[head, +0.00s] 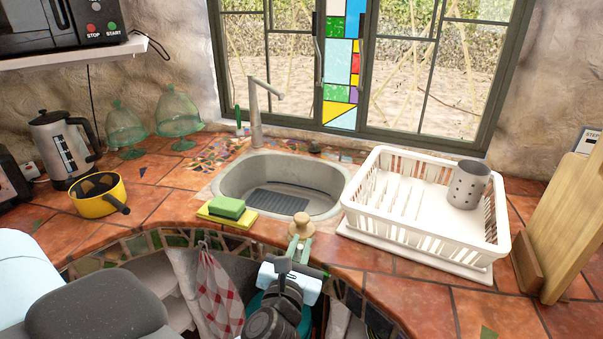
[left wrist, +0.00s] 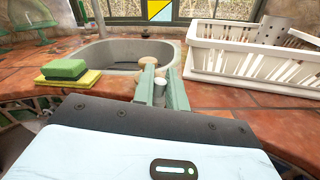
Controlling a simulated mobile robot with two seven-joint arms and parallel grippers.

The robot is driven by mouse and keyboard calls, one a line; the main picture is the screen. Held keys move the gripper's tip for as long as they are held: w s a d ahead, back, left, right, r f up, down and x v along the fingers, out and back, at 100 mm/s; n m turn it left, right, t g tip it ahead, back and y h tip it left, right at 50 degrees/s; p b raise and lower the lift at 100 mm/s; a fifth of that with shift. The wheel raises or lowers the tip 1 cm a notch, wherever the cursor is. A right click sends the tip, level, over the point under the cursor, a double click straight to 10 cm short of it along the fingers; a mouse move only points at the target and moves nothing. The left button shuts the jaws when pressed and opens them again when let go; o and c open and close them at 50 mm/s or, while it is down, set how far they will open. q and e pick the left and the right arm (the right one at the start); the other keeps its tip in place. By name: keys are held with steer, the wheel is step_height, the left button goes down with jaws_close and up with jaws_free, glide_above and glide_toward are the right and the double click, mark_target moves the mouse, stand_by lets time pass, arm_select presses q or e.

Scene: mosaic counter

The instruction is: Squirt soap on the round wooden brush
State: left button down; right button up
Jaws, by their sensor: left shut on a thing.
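The round wooden brush (head: 301,224) shows as a light wooden knob near the sink's front right edge. My left gripper (head: 299,243) is shut on it with its pale green fingers. In the left wrist view the brush (left wrist: 149,61) shows just beyond the fingertips (left wrist: 158,82); its lower part is hidden. I cannot tell whether it touches the counter. A slim green bottle (head: 238,121), perhaps the soap, stands behind the sink, left of the tap. My right gripper is not in view.
The sink (head: 232,181) is empty apart from a dark ribbed mat. A green sponge (head: 227,207) lies on a yellow cloth left of my gripper. A white dish rack (head: 421,221) with a metal cutlery holder (head: 468,184) stands on the right. A yellow pot (head: 98,195) is at left.

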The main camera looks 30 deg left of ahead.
arm_select(q)
steer(key=w+a+r+n+g+y+b, duration=0.1)
steer(key=w+a+r+g+y, duration=0.6)
steer(key=w+r+g+y, duration=0.3)
steer(key=shift+w+r+n, duration=0.15)
steer(key=shift+w+n, duration=0.25)
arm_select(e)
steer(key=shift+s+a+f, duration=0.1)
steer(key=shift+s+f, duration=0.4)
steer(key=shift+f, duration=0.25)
